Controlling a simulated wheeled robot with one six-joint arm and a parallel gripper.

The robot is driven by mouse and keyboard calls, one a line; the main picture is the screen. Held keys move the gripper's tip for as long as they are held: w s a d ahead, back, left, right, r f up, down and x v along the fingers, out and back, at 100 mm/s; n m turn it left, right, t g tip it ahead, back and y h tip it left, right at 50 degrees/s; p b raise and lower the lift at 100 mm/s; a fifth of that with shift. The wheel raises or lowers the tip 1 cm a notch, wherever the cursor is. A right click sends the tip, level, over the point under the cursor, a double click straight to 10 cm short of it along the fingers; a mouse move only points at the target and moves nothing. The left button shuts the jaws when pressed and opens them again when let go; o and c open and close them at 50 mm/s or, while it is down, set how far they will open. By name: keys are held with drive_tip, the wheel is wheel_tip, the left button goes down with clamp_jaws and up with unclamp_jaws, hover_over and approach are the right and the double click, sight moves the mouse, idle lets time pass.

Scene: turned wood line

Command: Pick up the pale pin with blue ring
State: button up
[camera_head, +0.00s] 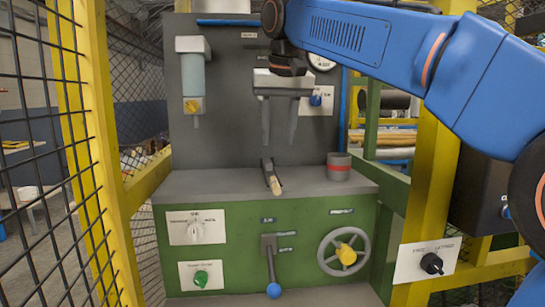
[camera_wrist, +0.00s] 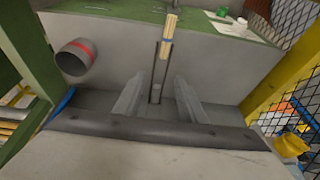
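A pale wooden pin (camera_head: 276,186) lies in a narrow dark channel (camera_head: 266,165) on the grey bench top, its end sticking out toward the front. In the wrist view the pin (camera_wrist: 171,24) shows at the top middle, with a small bluish band near the channel's (camera_wrist: 155,70) end. My gripper (camera_head: 279,140) hangs above the bench behind the pin's front end, fingers pointing down, apart and empty. In the wrist view the open gripper (camera_wrist: 159,80) has one finger on each side of the channel, with the pin's visible end beyond the fingertips.
A grey cup with a red band (camera_head: 339,167) stands on the bench right of the channel. A back panel (camera_head: 230,130) rises behind, with a pale blue cylinder unit (camera_head: 193,75) at left. Yellow posts and mesh fence flank the bench. A lever (camera_head: 271,265) and handwheel (camera_head: 343,251) are on the front.

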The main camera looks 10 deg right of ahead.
drive_tip(key=o, duration=1)
drive_tip(key=m, duration=0.1)
drive_tip(key=d+m, duration=0.1)
drive_tip(key=m, duration=0.1)
drive_tip(key=shift+r+g, duration=0.3)
drive_tip(key=shift+g, duration=0.1)
drive_tip(key=shift+o, duration=1.3)
drive_tip(key=shift+s+d+r+m+g+y, duration=0.1)
drive_tip(key=shift+d+r+m+g+y, duration=0.1)
drive_tip(key=shift+m, duration=0.35)
drive_tip(key=shift+d+r+m+g+y, duration=0.1)
drive_tip(key=shift+d+m+y, duration=0.1)
drive_tip(key=shift+m, duration=0.35)
drive_tip(key=m+g+y, duration=0.2)
drive_tip(key=m+y, duration=0.1)
drive_tip(key=m, duration=1)
approach(275, 181)
drive_tip(key=shift+x, duration=4)
